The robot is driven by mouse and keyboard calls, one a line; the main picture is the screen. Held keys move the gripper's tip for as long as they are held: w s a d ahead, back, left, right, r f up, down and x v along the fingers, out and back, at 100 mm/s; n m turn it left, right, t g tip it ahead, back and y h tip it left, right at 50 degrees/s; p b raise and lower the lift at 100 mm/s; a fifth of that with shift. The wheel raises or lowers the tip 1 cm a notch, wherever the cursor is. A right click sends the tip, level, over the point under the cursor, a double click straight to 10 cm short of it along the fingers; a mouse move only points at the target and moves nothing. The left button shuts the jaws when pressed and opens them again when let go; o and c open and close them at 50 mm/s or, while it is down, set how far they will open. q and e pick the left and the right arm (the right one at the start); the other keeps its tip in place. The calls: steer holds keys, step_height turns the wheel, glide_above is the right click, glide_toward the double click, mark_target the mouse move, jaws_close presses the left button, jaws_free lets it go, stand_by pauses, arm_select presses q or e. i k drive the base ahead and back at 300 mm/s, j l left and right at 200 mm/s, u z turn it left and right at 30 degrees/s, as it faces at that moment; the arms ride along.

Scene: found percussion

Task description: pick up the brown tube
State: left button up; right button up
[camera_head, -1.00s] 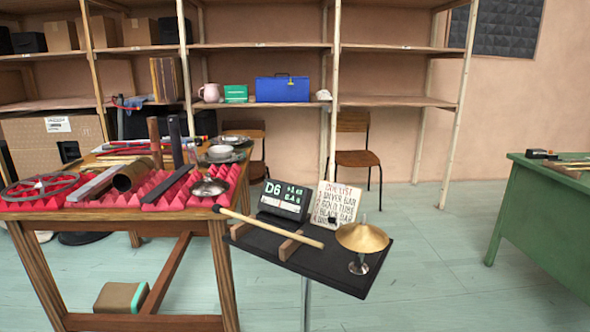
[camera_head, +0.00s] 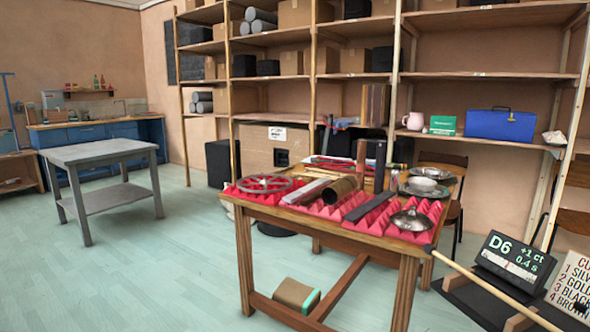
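A brown upright piece (camera_head: 361,161) stands toward the back of the wooden table (camera_head: 262,212), beside a black upright piece (camera_head: 380,166). I cannot tell whether it is a tube or a bar. A brownish-gold tube (camera_head: 340,188) lies on the red pyramid foam, its open end facing me. A silver bar (camera_head: 306,191) lies to its left and a dark flat bar (camera_head: 369,207) to its right. Neither of my grippers is in view.
A wheel-like ring (camera_head: 265,184), a metal lid (camera_head: 411,220) and bowls (camera_head: 425,186) share the table. A black stand with a D6 display (camera_head: 514,257) and a mallet (camera_head: 490,287) is at right. A grey table (camera_head: 98,152) stands left. The floor (camera_head: 150,270) between is clear.

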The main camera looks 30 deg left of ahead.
mark_target(361, 143)
steer(key=u, duration=0.5)
steer(key=i+j+u, duration=0.2)
steer(key=i+j, duration=0.25)
